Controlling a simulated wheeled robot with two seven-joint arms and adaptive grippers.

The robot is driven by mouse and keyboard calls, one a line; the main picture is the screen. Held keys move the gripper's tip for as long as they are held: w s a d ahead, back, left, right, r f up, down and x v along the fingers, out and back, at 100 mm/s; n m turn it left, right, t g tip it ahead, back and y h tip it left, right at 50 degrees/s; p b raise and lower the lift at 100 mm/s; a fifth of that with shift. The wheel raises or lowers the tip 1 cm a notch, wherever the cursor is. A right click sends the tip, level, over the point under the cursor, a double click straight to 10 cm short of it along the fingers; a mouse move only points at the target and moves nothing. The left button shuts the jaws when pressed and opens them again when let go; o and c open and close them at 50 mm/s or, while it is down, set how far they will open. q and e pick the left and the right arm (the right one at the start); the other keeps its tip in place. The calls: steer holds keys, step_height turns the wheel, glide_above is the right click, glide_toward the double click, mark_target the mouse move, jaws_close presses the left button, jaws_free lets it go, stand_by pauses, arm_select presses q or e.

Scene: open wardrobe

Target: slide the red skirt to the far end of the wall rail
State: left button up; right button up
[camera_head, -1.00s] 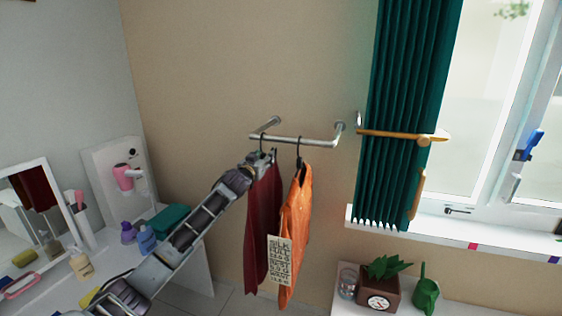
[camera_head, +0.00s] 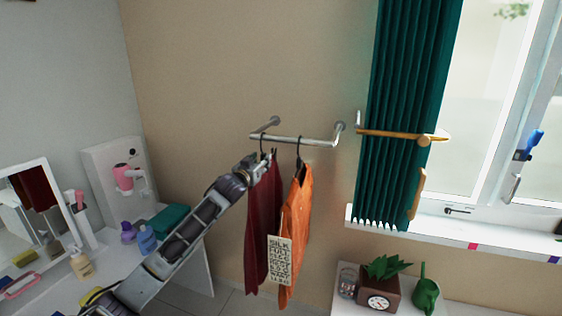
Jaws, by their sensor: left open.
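The dark red skirt (camera_head: 261,235) hangs from a black hanger near the left end of the metal wall rail (camera_head: 300,141). An orange garment (camera_head: 295,215) with a printed tag (camera_head: 279,262) hangs on its own hanger just right of the skirt and partly overlaps it. My left gripper (camera_head: 264,160) is open at the top of the skirt, just below the rail and close to the skirt's hanger. I cannot tell whether its fingers touch the hanger. My right gripper is not in view.
A green curtain (camera_head: 405,110) with an orange tieback (camera_head: 395,135) hangs right of the rail. A plant pot (camera_head: 379,290) and green watering can (camera_head: 426,296) stand on a low surface below. A white vanity with a mirror (camera_head: 35,210) and several bottles is at left.

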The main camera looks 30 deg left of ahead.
arm_select(q)
steer(key=shift+v, duration=2.1)
steer(key=shift+s, duration=0.1)
